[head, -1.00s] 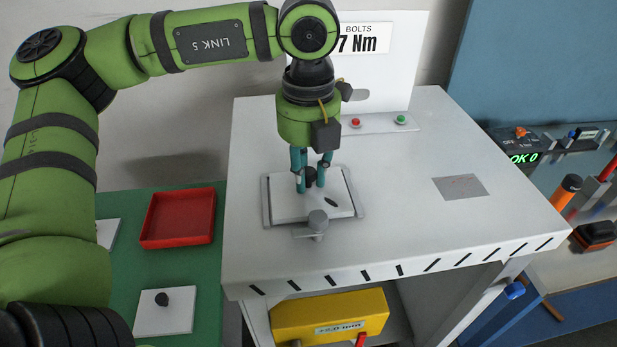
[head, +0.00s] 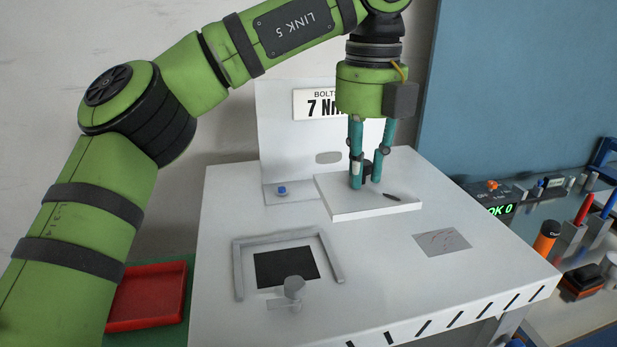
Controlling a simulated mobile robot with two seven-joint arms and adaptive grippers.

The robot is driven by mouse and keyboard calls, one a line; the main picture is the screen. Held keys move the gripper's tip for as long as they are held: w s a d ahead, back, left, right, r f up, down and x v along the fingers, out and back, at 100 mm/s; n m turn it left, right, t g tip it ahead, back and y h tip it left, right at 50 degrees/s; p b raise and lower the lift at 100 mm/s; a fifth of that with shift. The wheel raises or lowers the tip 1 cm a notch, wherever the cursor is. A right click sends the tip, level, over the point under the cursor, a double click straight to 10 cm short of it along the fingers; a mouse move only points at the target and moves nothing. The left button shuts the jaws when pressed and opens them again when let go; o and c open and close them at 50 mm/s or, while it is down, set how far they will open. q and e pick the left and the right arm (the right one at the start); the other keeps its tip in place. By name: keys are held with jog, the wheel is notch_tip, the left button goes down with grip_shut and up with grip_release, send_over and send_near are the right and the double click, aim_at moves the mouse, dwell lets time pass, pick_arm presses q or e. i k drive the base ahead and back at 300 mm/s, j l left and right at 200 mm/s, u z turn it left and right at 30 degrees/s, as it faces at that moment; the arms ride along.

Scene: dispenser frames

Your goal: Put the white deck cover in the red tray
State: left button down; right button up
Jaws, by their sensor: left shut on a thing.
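The white deck cover (head: 335,193) is a flat slab with a dark slot and a dark knob. My left gripper (head: 366,182) is shut on the knob and holds the cover above the white table, up and right of the fixture. The grey fixture frame (head: 238,268) stands with its dark opening (head: 285,267) uncovered. The red tray (head: 150,297) is at the lower left, partly hidden behind my left arm. My right gripper is not in view.
A grey clamp knob (head: 293,287) stands at the fixture's front edge. A blue button (head: 281,190) sits on a panel behind, partly hidden by the cover. A grey scratched patch (head: 442,244) is on the table. Tools and a display (head: 497,210) are at the right.

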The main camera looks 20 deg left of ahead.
aim_at(149, 298)
jog(key=k+j, duration=0.4)
jog(key=j, duration=0.7)
jog(key=k+j, duration=0.1)
jog(key=j, duration=0.35)
